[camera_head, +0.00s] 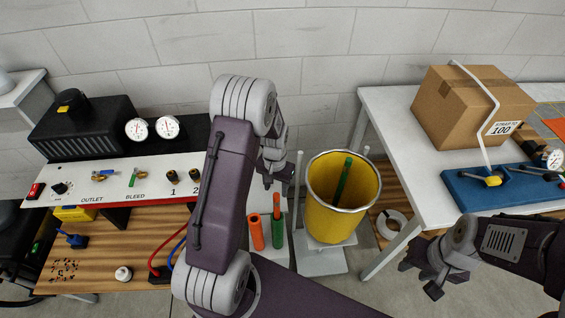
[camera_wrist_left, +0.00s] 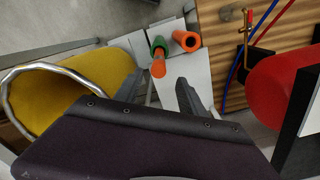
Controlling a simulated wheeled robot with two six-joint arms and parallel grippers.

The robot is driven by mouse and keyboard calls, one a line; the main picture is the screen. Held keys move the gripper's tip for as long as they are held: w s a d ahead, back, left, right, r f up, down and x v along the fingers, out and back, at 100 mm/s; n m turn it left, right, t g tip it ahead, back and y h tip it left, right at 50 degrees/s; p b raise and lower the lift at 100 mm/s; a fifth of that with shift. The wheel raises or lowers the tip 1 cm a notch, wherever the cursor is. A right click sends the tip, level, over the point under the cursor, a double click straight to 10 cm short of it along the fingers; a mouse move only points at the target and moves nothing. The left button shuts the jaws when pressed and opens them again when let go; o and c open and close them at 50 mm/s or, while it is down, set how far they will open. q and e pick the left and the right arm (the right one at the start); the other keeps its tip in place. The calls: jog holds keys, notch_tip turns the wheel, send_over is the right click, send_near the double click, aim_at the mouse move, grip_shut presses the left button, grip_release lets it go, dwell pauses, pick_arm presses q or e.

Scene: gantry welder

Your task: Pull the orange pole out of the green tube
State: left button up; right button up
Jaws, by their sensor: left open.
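The green tube (camera_head: 278,236) stands upright on a white base, with the orange pole (camera_head: 277,204) sticking out of its top. In the left wrist view the orange pole (camera_wrist_left: 158,67) rises toward the camera from the green tube (camera_wrist_left: 158,44). An orange tube (camera_head: 256,233) stands beside it on the left; its dark hollow mouth shows in the wrist view (camera_wrist_left: 187,40). My left gripper (camera_head: 272,181) is open and empty above the pole, pointing down. Its fingers (camera_wrist_left: 160,88) lie on either side of the pole in the wrist view. My right gripper (camera_head: 424,270) is open and empty.
A yellow bucket (camera_head: 326,219) with a green pole (camera_head: 343,180) inside stands close to the right of the tubes. A wooden bench (camera_head: 100,235) with a gauge panel is at left. A white table (camera_head: 400,120) with a cardboard box (camera_head: 462,108) is at right.

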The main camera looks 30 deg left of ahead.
aim_at(277, 202)
pick_arm(q)
jog(key=shift+s+d+f, duration=0.1)
jog(key=shift+s+d, duration=0.05)
jog(key=shift+d, duration=0.05)
jog(key=shift+s+d+f, duration=0.15)
jog(key=shift+d+f, duration=0.05)
jog(key=shift+f, duration=0.15)
jog(key=f, duration=0.6)
jog(key=shift+a+f, duration=0.25)
jog(key=shift+f, duration=0.1)
jog(key=shift+d+f, duration=0.1)
jog(key=shift+f, duration=0.6)
